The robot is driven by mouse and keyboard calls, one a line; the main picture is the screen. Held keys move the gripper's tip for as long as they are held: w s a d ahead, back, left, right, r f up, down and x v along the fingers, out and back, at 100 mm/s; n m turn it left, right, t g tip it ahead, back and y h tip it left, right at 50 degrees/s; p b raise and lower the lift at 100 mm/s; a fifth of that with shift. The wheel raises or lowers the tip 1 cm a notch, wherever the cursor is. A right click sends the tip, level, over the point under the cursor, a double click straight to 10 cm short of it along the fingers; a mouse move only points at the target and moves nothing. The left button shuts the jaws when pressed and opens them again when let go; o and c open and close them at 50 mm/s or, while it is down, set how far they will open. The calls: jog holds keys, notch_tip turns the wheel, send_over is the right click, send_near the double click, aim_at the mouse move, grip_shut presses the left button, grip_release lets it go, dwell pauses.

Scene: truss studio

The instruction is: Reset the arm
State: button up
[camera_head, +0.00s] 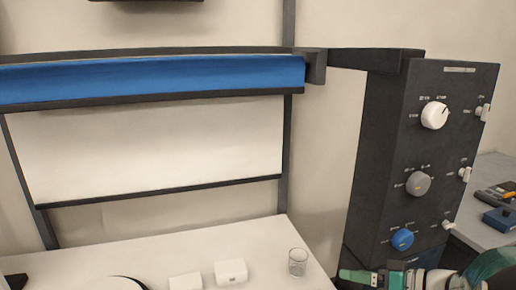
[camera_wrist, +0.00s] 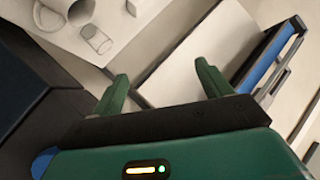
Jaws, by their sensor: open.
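My gripper (camera_wrist: 162,88) shows in the wrist view with its two green fingers spread apart and nothing between them. In the head view my gripper (camera_head: 372,278) is at the bottom right, below the dark panel with knobs (camera_head: 375,170) and to the right of the white table (camera_head: 250,250). The arm runs off the bottom right corner. In the wrist view a clear glass (camera_wrist: 97,38) stands on the table, up and to the left of the fingers, apart from them.
The glass (camera_head: 298,262) and two white boxes (camera_head: 230,272) (camera_head: 186,281) stand on the table. The panel carries white, grey and blue knobs (camera_head: 402,240). A blue-topped frame (camera_head: 150,82) spans the back. A grey side table (camera_head: 480,230) with tools is at the right.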

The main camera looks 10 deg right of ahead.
jog(key=s+a+r+g+h, duration=0.1)
jog(key=s+a+h, duration=0.3)
jog(key=a, duration=0.4)
jog(key=s+a+r+g+h, duration=0.2)
jog(key=s+a+g+h, duration=0.2)
jog(key=a, duration=0.5)
jog(key=shift+s+a+r+h, duration=0.25)
jog(key=shift+s+h, duration=0.15)
jog(key=shift+s, duration=0.45)
